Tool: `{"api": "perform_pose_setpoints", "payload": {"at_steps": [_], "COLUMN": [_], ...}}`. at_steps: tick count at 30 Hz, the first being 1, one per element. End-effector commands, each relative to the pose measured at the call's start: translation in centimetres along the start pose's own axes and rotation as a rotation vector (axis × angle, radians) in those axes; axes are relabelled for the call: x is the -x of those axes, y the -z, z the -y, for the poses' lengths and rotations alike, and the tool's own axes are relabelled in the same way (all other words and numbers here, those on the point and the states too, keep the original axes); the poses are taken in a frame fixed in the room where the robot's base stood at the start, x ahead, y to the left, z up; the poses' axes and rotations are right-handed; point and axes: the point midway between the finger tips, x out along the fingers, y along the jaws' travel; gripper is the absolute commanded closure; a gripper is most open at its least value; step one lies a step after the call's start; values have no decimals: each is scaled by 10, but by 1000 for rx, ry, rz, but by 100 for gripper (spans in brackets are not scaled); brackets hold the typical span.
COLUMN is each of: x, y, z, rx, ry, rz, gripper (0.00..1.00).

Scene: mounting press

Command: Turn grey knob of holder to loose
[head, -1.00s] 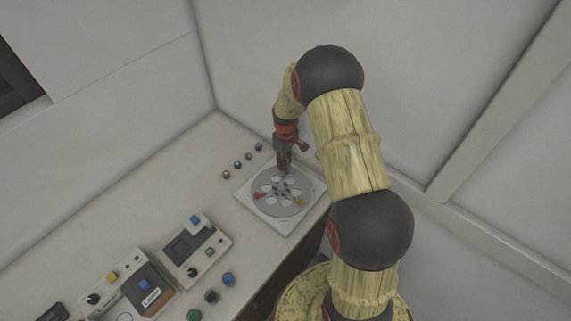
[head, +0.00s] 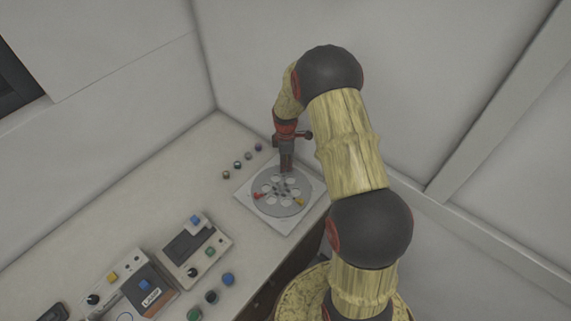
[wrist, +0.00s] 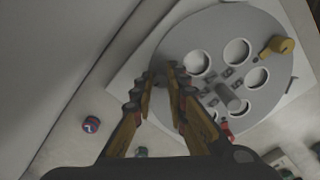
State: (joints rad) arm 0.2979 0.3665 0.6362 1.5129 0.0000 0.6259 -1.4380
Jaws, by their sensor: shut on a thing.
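The holder is a round grey disc (head: 270,207) with several round holes, on a white square plate (head: 283,228) at the table's corner; the disc also shows in the wrist view (wrist: 205,30). It carries a yellow knob (head: 299,201) and a red knob (head: 258,195) near its edge, and a short grey post (wrist: 228,97) at the middle. My gripper (head: 286,171) points down at the disc's far edge. In the wrist view its fingertips (wrist: 165,76) are close together at the rim, shut on the grey knob, which they hide.
Several small knobs (head: 238,164) stand on the table left of the plate. Two control boxes, one with a dark screen (head: 190,244) and one with a blue label (head: 150,290), and several buttons (head: 228,279) are nearer. Walls close in behind and to the right.

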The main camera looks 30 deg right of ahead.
Motion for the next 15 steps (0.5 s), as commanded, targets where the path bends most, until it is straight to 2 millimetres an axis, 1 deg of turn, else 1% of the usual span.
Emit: {"api": "perform_pose_setpoints", "payload": {"at_steps": [15], "x": [0], "y": [0], "z": [0], "rx": [32], "ry": [0], "rz": [0], "gripper": [100]}}
